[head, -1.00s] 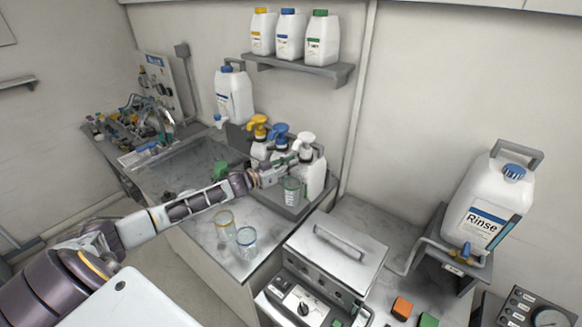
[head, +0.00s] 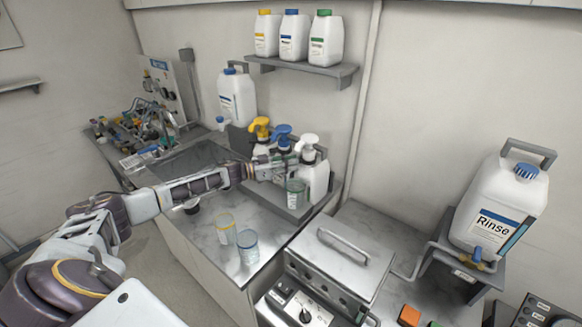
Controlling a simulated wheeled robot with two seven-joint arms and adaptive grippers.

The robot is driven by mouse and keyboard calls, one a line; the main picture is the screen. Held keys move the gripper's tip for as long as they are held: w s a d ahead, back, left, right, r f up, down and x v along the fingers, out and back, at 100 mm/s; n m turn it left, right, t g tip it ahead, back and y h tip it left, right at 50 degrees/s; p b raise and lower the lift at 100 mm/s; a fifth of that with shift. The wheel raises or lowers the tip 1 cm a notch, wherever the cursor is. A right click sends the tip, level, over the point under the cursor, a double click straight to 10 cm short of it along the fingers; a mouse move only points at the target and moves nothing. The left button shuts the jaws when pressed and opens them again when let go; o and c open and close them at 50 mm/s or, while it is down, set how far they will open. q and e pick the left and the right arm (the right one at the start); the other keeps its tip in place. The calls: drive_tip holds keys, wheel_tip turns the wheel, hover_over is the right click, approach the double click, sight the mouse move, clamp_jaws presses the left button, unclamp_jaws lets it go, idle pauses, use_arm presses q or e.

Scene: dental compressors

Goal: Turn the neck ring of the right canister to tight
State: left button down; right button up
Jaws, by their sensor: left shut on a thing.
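Three pump canisters stand in a row in a grey tray (head: 296,209) on the counter. The left one has a yellow pump head (head: 261,125), the middle one a blue pump head (head: 282,134). The right canister (head: 318,183) is white with a white pump head (head: 307,146). My left gripper (head: 293,161) reaches in from the left at neck height and is shut at the right canister's neck. The gripper hides most of the neck ring, so I cannot see how it sits. My right gripper is not in view.
A greenish glass (head: 296,192) stands just in front of the right canister. Two clear glasses (head: 247,246) are on the counter nearer me. A grey lidded box (head: 335,262) stands front right. A Rinse jug (head: 498,208) is on a stand at far right.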

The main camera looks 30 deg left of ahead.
use_arm(q)
drive_tip(key=shift+w+a+r+m+g+h, duration=0.1)
drive_tip(key=shift+w+a+m+g+h, duration=0.05)
drive_tip(key=shift+m+g+h, duration=0.2)
idle(0.4)
drive_tip(key=c, duration=1.4)
unclamp_jaws()
drive_tip(key=shift+c, duration=0.2)
drive_tip(key=shift+a, duration=0.1)
drive_tip(key=v, duration=1.2)
